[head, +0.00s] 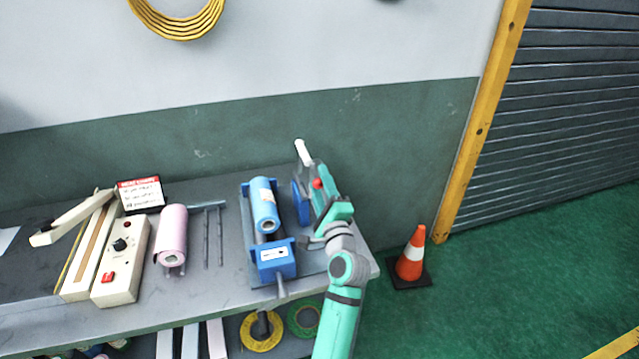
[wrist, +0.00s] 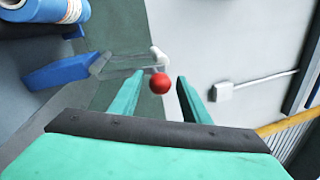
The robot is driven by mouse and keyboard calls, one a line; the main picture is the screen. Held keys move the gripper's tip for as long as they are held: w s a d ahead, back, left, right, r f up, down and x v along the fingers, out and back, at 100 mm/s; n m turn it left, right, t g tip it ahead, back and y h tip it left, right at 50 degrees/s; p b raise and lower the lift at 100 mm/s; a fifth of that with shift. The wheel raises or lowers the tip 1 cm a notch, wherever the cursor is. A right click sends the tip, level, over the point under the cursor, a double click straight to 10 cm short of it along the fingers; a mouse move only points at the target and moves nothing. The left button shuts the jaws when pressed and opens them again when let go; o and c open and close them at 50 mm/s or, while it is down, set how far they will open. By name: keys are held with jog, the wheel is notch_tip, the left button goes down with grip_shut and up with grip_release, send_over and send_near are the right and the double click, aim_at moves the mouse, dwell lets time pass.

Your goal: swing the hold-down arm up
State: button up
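The film tower stands on the bench with a blue roll (head: 264,205) in a blue frame (head: 276,262). A blue bracket (head: 300,204) stands at its right, and also shows in the wrist view (wrist: 55,73). From it a thin grey hold-down arm (wrist: 125,62) runs to a pale end piece (head: 303,151). A red ball knob (wrist: 160,84) sits near that end and also shows in the head view (head: 317,183). My gripper (wrist: 160,78) is open, its fingers on either side of the knob in the wrist view. Whether they touch it, I cannot tell.
The wall is close behind the tower. An orange cone (head: 412,255) stands on the floor at right, where the floor is mostly clear.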

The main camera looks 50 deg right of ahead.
jog(key=shift+w, duration=0.15)
jog(key=shift+s, duration=0.35)
jog(key=shift+s+a+f, duration=0.1)
jog(key=shift+a+f, duration=0.05)
jog(key=shift+a, duration=0.15)
jog(key=v, duration=0.9)
jog(key=shift+s+a, duration=0.25)
jog(key=shift+s, duration=0.1)
jog(key=shift+w, duration=0.15)
